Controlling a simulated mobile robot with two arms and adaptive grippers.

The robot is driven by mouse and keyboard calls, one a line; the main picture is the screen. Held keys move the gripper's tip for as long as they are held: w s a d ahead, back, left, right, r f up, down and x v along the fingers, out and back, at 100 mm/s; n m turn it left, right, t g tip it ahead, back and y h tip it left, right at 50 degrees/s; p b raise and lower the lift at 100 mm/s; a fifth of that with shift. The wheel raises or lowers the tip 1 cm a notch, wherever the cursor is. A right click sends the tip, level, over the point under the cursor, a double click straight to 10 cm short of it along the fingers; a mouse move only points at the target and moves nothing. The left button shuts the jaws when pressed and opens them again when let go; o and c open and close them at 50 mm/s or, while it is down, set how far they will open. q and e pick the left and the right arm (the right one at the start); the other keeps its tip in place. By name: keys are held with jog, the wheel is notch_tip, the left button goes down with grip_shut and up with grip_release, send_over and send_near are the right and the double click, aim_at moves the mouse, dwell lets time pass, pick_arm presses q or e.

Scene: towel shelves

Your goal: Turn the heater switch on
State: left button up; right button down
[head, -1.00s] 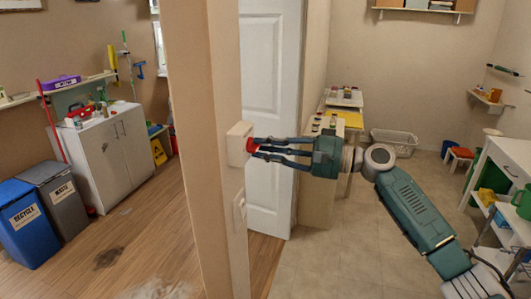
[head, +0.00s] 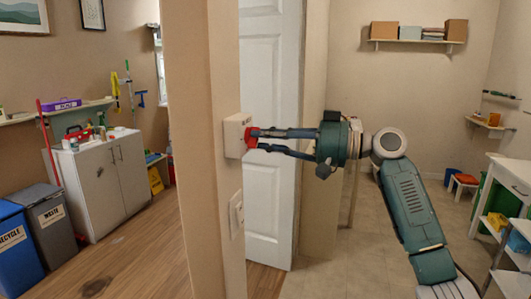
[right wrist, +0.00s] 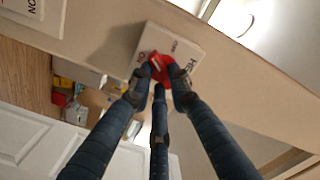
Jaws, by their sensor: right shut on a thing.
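The heater switch is a white box (head: 234,136) with a red knob (head: 251,137), mounted on the end face of the wall in the head view. My right gripper (head: 256,139) reaches in from the right, its fingers shut on the red knob. In the right wrist view the white box (right wrist: 183,47) carries dark lettering, partly hidden, and the red knob (right wrist: 160,66) sits between my fingertips. My left gripper is not in view.
A second white wall plate (head: 236,214) is below the heater switch. A white door (head: 270,120) stands just behind my gripper. Bins (head: 50,222) and a grey cabinet (head: 104,180) are at left. A white shelf unit (head: 505,190) is at right. The floor between is open.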

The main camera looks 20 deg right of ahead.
jog(key=shift+n+b, duration=2.1)
jog(key=shift+n, duration=1.5)
jog(key=c, duration=1.6)
grip_release()
jog(key=shift+r, duration=0.1)
jog(key=v, duration=1.2)
